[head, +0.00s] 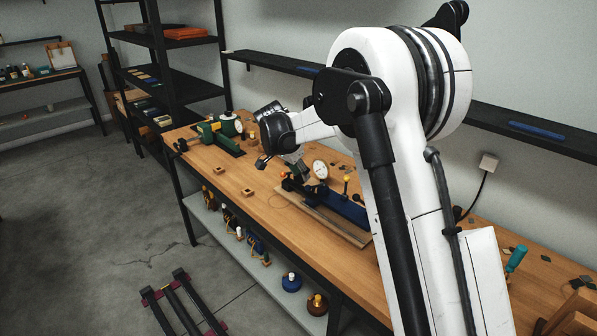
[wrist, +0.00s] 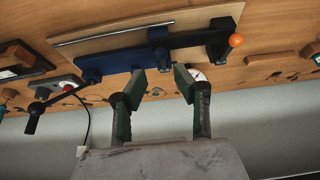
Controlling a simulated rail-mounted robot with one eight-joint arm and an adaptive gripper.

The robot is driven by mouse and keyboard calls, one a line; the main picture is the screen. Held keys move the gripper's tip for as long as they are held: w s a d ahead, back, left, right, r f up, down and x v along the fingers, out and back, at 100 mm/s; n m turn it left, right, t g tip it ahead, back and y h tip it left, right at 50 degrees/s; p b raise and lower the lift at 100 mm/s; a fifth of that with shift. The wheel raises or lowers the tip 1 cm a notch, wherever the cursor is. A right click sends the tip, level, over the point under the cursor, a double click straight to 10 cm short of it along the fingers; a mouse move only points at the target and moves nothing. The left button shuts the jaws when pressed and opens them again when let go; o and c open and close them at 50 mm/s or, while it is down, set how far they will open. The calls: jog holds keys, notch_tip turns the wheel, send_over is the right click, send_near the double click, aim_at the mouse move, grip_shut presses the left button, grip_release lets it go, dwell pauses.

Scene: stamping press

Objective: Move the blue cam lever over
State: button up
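A long blue fixture (wrist: 115,62) lies on a pale wooden board (wrist: 140,32) on the bench. A dark bar runs along it to a dark block, with an orange ball knob (wrist: 236,40) at that end. The blue fixture also shows in the head view (head: 345,207), partly behind my arm. I cannot tell for sure which part is the cam lever. My gripper (wrist: 160,76) is open and empty in the wrist view, its two fingers apart close to the fixture's middle. In the head view my gripper (head: 299,172) is small and partly hidden at the fixture's left end.
A round white dial gauge (head: 320,168) stands beside the fixture. A green machine (head: 226,128) sits at the bench's far end. A black-handled lever on a grey base (wrist: 66,87) stands near the fixture. Small wooden blocks lie about. A wall shelf (head: 270,61) runs behind the bench.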

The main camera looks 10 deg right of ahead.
aim_at(307, 186)
jog(key=shift+b+x, duration=1.15)
jog(key=shift+x, duration=2.75)
jog(key=shift+w+f, duration=0.15)
jog(key=shift+f, duration=0.1)
jog(key=shift+c, duration=0.4)
jog(key=c, duration=0.6)
